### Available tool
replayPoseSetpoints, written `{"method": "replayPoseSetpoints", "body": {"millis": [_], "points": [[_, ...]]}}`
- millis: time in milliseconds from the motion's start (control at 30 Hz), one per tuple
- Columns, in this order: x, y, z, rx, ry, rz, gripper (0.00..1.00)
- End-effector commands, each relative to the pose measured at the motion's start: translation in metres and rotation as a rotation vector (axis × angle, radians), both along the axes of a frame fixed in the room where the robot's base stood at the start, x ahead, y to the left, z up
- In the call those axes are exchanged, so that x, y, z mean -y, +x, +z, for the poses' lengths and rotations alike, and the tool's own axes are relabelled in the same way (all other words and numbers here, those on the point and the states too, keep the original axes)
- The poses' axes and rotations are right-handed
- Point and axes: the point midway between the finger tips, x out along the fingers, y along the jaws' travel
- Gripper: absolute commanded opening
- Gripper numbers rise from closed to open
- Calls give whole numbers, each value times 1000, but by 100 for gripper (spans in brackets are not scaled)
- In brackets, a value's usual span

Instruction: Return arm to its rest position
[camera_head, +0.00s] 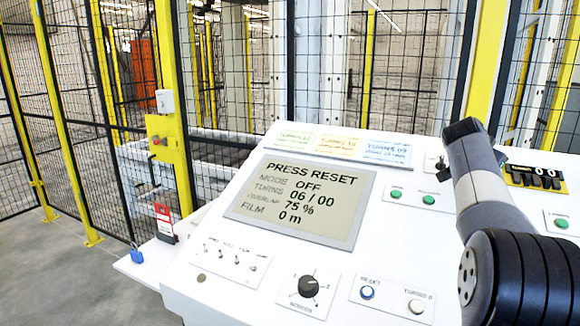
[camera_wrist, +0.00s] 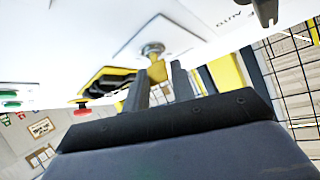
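My arm (camera_head: 478,172) reaches over the right side of the white control panel (camera_head: 190,290) in the head view. A yellow key-like piece (camera_wrist: 157,71) shows in the gap at the fingertips, below a round metal lock (camera_wrist: 152,50). I cannot tell whether a finger touches it. The panel's screen (camera_head: 300,200) reads PRESS RESET, MODE OFF, TURNS 06/00, 75 %, FILM 0 m.
The panel carries a blue reset button (camera_head: 367,292), a black knob (camera_head: 308,286), green buttons (camera_head: 428,200) and small toggles. A yellow-black block (camera_head: 537,178) is right of my arm. A red emergency button (camera_wrist: 82,112) shows in the wrist view. Mesh fencing (camera_head: 400,60) stands behind.

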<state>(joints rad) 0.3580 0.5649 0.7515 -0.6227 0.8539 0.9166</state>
Motion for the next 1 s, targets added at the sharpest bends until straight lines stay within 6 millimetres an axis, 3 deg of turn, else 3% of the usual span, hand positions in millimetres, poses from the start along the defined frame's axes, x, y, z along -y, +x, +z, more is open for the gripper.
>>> {"method": "replayPoseSetpoints", "body": {"millis": [500,1000], "points": [[-1,1,1,-52,-103,265,24],[-3,5,1,-79,-154,408,24]]}}
